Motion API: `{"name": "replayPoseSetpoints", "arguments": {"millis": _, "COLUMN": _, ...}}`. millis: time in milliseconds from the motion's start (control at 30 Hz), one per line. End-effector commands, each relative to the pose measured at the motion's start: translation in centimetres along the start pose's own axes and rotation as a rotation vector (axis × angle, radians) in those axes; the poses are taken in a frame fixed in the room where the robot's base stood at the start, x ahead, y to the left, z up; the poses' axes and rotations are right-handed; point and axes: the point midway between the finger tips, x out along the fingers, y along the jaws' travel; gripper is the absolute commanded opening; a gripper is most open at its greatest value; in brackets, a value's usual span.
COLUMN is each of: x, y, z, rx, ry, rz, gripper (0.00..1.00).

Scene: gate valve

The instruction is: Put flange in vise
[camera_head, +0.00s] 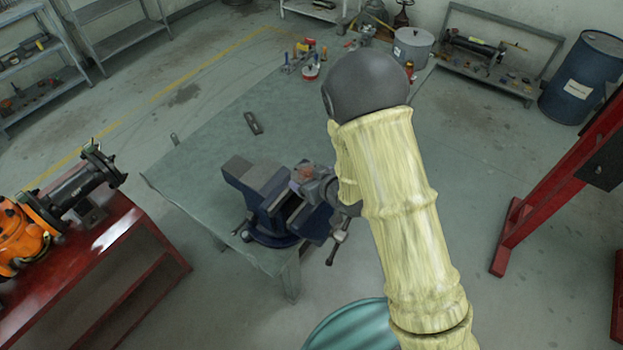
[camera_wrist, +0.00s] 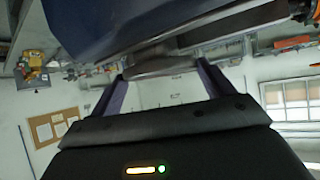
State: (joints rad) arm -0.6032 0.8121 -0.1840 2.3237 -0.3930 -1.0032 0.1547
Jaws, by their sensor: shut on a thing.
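The blue vise (camera_head: 248,186) with grey jaws is mounted at the near corner of the green-grey table. Its blue body also fills the top of the wrist view (camera_wrist: 100,22). My gripper (camera_wrist: 162,74) is shut on a grey piece, which I take to be the flange (camera_wrist: 150,66), between its two purple-looking fingers. In the head view a brownish-grey part (camera_head: 303,174) shows at the vise's right side, by the end of my arm. My arm hides much of that area. I cannot tell whether the flange touches the vise or lies between its jaws.
The table (camera_head: 205,150) is mostly clear, with a small dark plate (camera_head: 253,123) on it and tools at the far end. A red bench (camera_head: 110,255) stands at left. A teal drum (camera_head: 350,328) is close below my arm. A red frame (camera_head: 545,195) stands at right.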

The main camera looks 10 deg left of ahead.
Motion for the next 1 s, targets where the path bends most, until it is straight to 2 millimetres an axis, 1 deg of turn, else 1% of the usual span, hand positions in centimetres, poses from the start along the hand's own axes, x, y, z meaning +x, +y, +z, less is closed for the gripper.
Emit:
{"name": "replayPoseSetpoints", "arguments": {"millis": 133, "x": 0.5, "y": 0.0, "z": 0.7, "rx": -0.002, "ry": 0.004, "rz": -0.001, "gripper": 0.24}}
{"name": "replayPoseSetpoints", "arguments": {"millis": 567, "x": 0.8, "y": -0.1, "z": 1.0, "rx": -0.002, "ry": 0.007, "rz": -0.002, "gripper": 0.24}}
{"name": "replayPoseSetpoints", "arguments": {"millis": 600, "x": 0.8, "y": -0.1, "z": 1.2, "rx": -0.002, "ry": 0.001, "rz": -0.002, "gripper": 0.86}}
{"name": "replayPoseSetpoints", "arguments": {"millis": 667, "x": 0.8, "y": -0.1, "z": 1.1, "rx": -0.002, "ry": 0.001, "rz": -0.002, "gripper": 0.98}}
{"name": "replayPoseSetpoints", "arguments": {"millis": 700, "x": 0.8, "y": -0.1, "z": 1.1, "rx": -0.001, "ry": 0.001, "rz": -0.001, "gripper": 1.00}}
{"name": "replayPoseSetpoints", "arguments": {"millis": 1000, "x": 0.6, "y": -0.1, "z": 0.9, "rx": -0.001, "ry": 0.001, "rz": -0.001, "gripper": 1.00}}
